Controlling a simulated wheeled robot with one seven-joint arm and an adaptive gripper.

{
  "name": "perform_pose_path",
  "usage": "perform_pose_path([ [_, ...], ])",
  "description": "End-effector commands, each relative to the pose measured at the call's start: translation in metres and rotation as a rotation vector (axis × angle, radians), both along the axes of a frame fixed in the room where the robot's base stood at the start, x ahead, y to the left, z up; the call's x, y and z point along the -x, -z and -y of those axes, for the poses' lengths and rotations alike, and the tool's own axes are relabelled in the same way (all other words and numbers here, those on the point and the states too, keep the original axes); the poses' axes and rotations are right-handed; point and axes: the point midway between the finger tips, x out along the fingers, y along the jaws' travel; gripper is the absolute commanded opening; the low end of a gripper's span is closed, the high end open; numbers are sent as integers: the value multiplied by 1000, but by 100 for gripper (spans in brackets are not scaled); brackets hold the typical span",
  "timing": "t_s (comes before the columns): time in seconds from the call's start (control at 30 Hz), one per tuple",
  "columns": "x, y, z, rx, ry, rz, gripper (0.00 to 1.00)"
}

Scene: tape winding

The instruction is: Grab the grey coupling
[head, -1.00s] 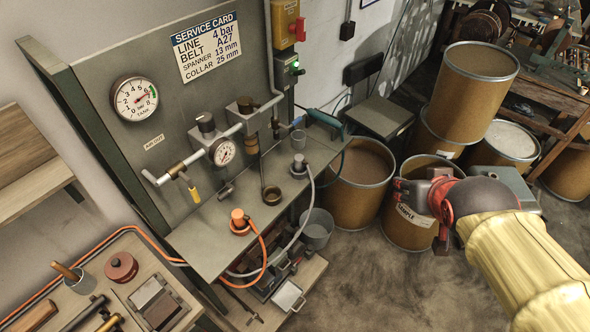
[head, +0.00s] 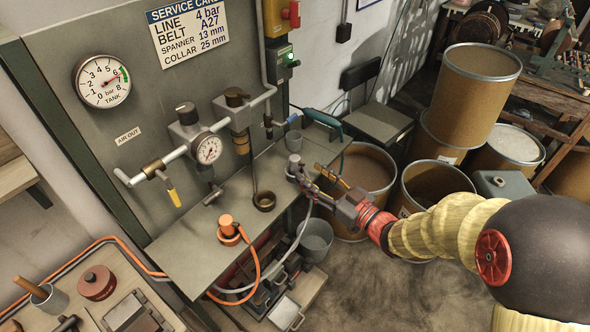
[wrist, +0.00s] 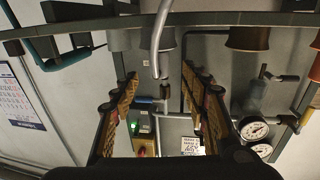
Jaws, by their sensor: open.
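The grey coupling (head: 294,161) stands on the grey shelf (head: 185,240) near its right end, with a grey hose (head: 304,225) looping down from it. My gripper (head: 307,174) is open at the shelf's front edge, right beside the coupling, its fingers pointing toward it. They partly cover the coupling's lower part. In the wrist view, the fingers (wrist: 160,75) stand apart on either side of the grey hose (wrist: 160,38). I cannot tell there whether the coupling itself is between the fingertips. An orange coupling (head: 228,226) with an orange hose stands further left on the shelf.
The panel behind carries a tank gauge (head: 102,81), a smaller gauge (head: 207,149) and a yellow-handled valve (head: 172,190). A brown ring cup (head: 264,201) sits left of the coupling. A bucket (head: 316,238) is below the shelf; brown drums (head: 480,95) stand at right.

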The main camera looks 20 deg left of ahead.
Motion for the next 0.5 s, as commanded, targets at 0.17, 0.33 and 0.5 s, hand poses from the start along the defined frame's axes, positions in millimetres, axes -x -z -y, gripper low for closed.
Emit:
perform_pose_path([
  [0.17, -9, 2, -17, -2, -5, 1, 45],
  [0.33, -15, 3, -26, -2, -3, 0, 45],
  [0.5, -29, 7, -46, -1, -4, 2, 45],
])
